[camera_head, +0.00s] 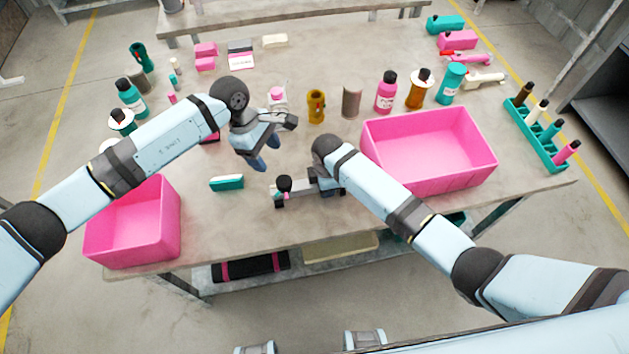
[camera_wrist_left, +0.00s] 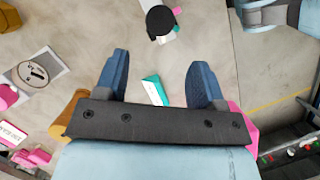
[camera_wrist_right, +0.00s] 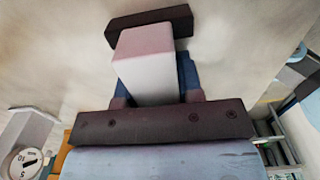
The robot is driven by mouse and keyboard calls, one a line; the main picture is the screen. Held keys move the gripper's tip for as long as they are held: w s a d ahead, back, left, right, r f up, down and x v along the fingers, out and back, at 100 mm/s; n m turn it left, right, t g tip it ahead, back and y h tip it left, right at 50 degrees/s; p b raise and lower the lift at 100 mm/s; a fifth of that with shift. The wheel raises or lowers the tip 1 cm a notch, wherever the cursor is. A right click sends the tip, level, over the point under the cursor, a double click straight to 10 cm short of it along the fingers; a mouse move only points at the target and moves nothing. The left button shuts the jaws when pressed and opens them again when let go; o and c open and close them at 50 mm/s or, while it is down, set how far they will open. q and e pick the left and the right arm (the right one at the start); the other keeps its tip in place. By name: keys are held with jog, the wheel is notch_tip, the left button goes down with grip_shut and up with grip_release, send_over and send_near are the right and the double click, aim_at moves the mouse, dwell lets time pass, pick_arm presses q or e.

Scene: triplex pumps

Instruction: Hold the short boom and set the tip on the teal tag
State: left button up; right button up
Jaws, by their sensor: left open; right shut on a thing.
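A pale bar, apparently the short boom (camera_wrist_right: 150,72), is between the fingers of my right gripper (camera_wrist_right: 155,95), which is shut on it. A dark crosspiece (camera_wrist_right: 148,22) shows at its far end. In the head view a black round knob (camera_head: 284,183) and a pink bit (camera_head: 280,203) show at its left end, beside my right gripper (camera_head: 328,182). A small teal and white piece (camera_head: 227,183), perhaps the teal tag, lies on the table to the left; it also shows in the left wrist view (camera_wrist_left: 156,90). My left gripper (camera_head: 262,164) is open and empty, pointing down near that piece.
Pink bins stand at the left (camera_head: 130,225) and right (camera_head: 430,150) of the table. Bottles, including a pink one (camera_head: 386,93), and small parts stand along the back. A teal rack (camera_head: 537,135) sits at the right edge. The table's front middle is mostly clear.

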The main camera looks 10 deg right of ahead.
pick_arm(q)
jog(key=o, duration=0.6)
jog(key=m+t+y, duration=0.2)
jog(key=m+y, duration=0.1)
jog(key=m, duration=0.8)
send_over(225, 180)
notch_tip(225, 180, down, 4)
jog(key=shift+m, duration=0.4)
notch_tip(225, 180, down, 12)
jog(key=shift+s, duration=0.1)
